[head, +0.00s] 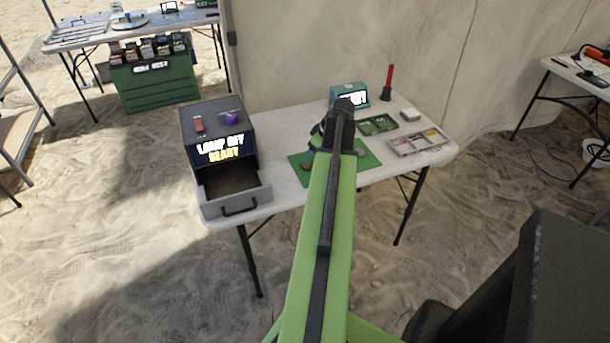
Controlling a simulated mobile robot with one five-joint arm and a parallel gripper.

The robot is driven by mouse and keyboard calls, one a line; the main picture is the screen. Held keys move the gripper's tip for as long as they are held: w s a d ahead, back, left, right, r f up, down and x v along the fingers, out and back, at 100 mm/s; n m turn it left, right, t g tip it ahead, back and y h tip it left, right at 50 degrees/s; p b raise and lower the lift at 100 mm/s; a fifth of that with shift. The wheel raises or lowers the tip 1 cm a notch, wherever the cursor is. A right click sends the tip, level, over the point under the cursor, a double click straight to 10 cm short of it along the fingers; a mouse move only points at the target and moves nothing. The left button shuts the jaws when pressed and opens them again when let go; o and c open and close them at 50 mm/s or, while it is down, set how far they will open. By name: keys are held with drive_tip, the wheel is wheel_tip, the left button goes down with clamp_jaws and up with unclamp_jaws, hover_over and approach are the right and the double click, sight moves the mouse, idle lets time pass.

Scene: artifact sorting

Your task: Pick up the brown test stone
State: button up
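My green arm reaches out over the white table (281,197), and its dark end hides much of what lies beyond. My gripper (318,137) shows only in part beside the arm's end, above a green mat (369,162); its fingers are not clear. A small brownish lump (308,164) shows at the mat's left side, close below the gripper. It may be the brown test stone, but it is too small and too covered to be sure. A small greyish object (361,153) lies on the mat just right of the arm.
A dark box (190,143) reading "LAMP OFF READY" stands at the table's left, its front drawer (237,205) open and seemingly empty. A teal device (359,88), a green tray (378,125), a sectioned tray (418,143) and a red-handled tool (387,82) stand at the back and right.

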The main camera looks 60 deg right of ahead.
sight(309, 165)
drive_tip(key=b+x, duration=0.4)
drive_tip(key=x, duration=0.1)
drive_tip(key=shift+s+d+b, duration=0.1)
drive_tip(key=shift+s+b, duration=0.15)
drive_tip(key=shift+b, duration=0.15)
drive_tip(key=shift+w+f, duration=0.15)
drive_tip(key=shift+f, duration=0.05)
drive_tip(key=shift+r, duration=0.2)
clamp_jaws()
